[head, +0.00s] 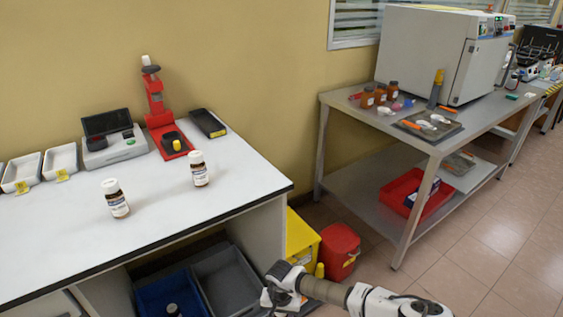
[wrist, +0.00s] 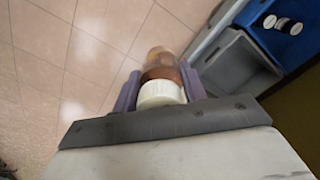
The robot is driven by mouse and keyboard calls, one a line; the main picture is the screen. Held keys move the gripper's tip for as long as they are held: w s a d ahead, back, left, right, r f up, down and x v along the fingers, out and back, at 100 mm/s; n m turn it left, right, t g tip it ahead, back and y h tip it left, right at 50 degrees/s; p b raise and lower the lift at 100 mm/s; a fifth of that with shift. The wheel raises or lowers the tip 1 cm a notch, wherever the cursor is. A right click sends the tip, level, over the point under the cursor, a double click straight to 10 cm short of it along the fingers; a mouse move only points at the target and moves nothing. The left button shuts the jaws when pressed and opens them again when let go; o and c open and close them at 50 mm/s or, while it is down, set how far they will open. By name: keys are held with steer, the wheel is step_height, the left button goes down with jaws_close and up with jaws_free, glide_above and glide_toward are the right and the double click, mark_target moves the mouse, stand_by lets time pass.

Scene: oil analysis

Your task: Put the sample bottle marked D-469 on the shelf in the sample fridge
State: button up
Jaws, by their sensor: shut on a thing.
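In the wrist view my gripper (wrist: 158,90) is shut on a brown bottle (wrist: 162,72) with a white cap (wrist: 160,94). The cap faces the camera, and no readable mark shows on the bottle. In the head view my arm reaches in from the lower right, and the held bottle cannot be made out there. Two more brown bottles with white caps and labels stand upright on the white bench, one nearer (head: 117,200) and one farther right (head: 199,170). Their labels are too small to read. I cannot identify a sample fridge in either view.
The white bench (head: 240,180) carries trays, a scale (head: 112,140) and a red stand (head: 160,115). Below are a blue crate (head: 150,298) and a grey crate (head: 228,278). Yellow and red bins (head: 340,250) stand beside it. A metal table (head: 335,108) holds a large grey-white cabinet (head: 425,50). Tiled floor lies right.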

steer(key=shift+s+d+f+n, duration=0.1)
steer(key=shift+s+f+n, duration=0.25)
steer(key=shift+f, duration=0.1)
steer(key=shift+s+f+n, duration=0.2)
steer(key=shift+f+n, duration=0.15)
steer(key=shift+f, duration=0.1)
steer(key=shift+w+d+r, duration=0.1)
steer(key=shift+w+r, duration=0.1)
steer(key=shift+w, duration=0.05)
steer(key=w+r, duration=0.4)
steer(key=r, duration=0.1)
steer(key=shift+s, duration=0.15)
